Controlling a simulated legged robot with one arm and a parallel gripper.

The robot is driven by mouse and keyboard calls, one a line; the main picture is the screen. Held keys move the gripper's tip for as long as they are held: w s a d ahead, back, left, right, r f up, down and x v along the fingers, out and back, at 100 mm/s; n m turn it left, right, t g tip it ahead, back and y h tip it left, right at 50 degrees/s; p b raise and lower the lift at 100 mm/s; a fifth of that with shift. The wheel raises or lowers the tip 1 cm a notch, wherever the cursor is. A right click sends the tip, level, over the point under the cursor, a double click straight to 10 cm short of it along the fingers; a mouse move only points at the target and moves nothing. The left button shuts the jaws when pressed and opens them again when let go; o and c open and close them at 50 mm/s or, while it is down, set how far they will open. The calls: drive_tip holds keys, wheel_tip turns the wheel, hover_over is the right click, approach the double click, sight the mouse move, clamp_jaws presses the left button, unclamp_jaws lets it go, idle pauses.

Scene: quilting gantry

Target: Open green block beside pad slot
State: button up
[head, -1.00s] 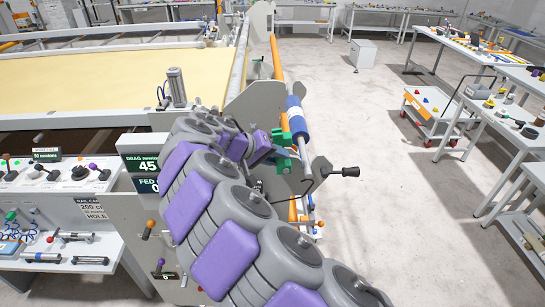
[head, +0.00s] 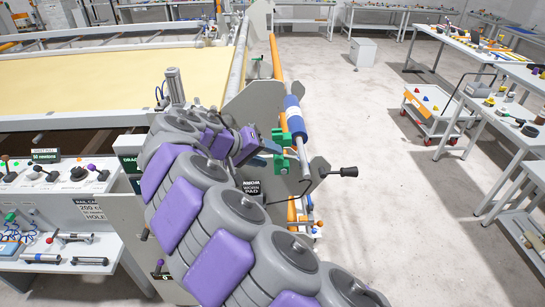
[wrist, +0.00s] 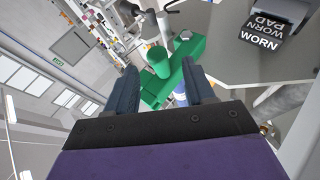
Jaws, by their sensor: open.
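The green block (head: 281,138) is mounted on the grey end plate of the gantry, close to the blue and white roller. In the wrist view the green block (wrist: 183,66) shows a round green knob (wrist: 158,60) standing out from it. My gripper (head: 266,146) is just left of the block in the head view. In the wrist view my gripper (wrist: 160,70) is open, with its two dark fingers on either side of the block's picture. I cannot tell whether the fingertips reach around it. The pad slot itself is not clearly visible.
A dark box labelled "WORN PAD" (head: 252,188) sits below the block and also shows in the wrist view (wrist: 276,22). A black-handled crank (head: 343,172) sticks out to the right. The blue and white roller (head: 295,118) runs close by.

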drive_tip(key=p+v, duration=0.1)
drive_tip(key=v, duration=1.2)
drive_tip(key=shift+a+r, duration=0.15)
drive_tip(key=s+d+r+m+g+b, duration=0.2)
drive_tip(key=s+d+g, duration=0.1)
drive_tip(key=d, duration=1)
drive_tip(key=s+d+f+m+g+y+b, duration=0.1)
drive_tip(key=s+d+f+m+g+y, duration=0.15)
drive_tip(key=s+d, duration=0.8)
drive_tip(key=s+f+n+g+y+b, duration=0.1)
drive_tip(key=s+f+y, duration=0.5)
drive_tip(key=s+f, duration=1.3)
drive_tip(key=s+n+b, duration=0.1)
drive_tip(key=s+n, duration=0.1)
drive_tip(key=s, duration=0.1)
drive_tip(key=shift+s+a+f+g+y+b, duration=0.15)
drive_tip(key=shift+a+f+g+y+b, duration=0.1)
drive_tip(key=shift+a+g+y+b, duration=0.15)
